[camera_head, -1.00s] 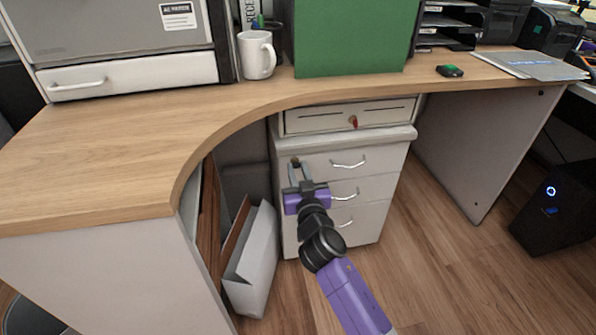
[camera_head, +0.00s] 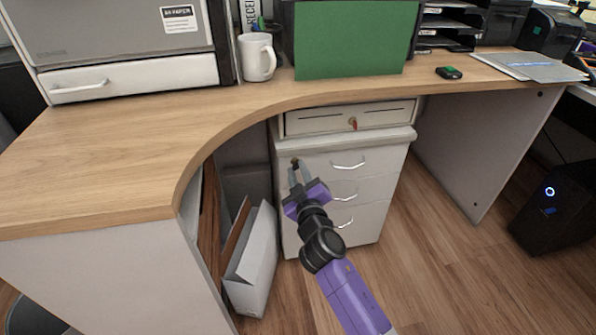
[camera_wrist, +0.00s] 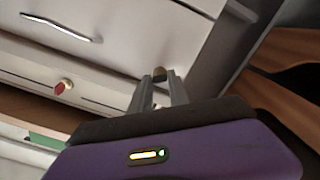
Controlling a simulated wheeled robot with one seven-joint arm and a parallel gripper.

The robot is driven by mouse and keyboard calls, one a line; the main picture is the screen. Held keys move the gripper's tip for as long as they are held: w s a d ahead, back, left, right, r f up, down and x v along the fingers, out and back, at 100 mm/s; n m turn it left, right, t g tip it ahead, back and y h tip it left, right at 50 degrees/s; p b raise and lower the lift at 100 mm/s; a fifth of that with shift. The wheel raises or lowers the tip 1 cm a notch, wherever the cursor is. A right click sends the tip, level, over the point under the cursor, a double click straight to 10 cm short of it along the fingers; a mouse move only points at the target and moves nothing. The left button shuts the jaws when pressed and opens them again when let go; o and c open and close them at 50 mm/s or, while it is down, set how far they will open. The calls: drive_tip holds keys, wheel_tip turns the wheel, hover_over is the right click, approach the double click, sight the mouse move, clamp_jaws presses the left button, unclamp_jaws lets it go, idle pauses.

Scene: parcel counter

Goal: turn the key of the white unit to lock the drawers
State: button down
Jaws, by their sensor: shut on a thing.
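The white unit (camera_head: 345,185) stands under the desk with its drawers closed. Its brownish key (camera_wrist: 159,74) is at the upper left of the front, by the top drawer. My gripper (camera_head: 298,166) is shut on this key; its two fingers (camera_wrist: 158,88) sit on either side of it in the wrist view. The gripper is rolled over to one side. The fingers hide most of the key, so its exact angle is hard to tell. The drawer handles (camera_head: 348,165) are to the right of my gripper.
A flat white box with a separate red key (camera_head: 353,123) sits on top of the unit, below the desktop (camera_head: 120,150). A white file holder (camera_head: 252,262) stands on the floor left of the unit.

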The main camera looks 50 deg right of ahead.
drive_tip(key=shift+n+p, duration=1.2)
drive_tip(key=shift+n, duration=3.9)
drive_tip(key=c, duration=1.2)
unclamp_jaws()
drive_tip(key=shift+c, duration=0.2)
drive_tip(key=v, duration=0.7)
drive_tip(key=shift+s+a, duration=0.25)
drive_tip(key=shift+s, duration=0.05)
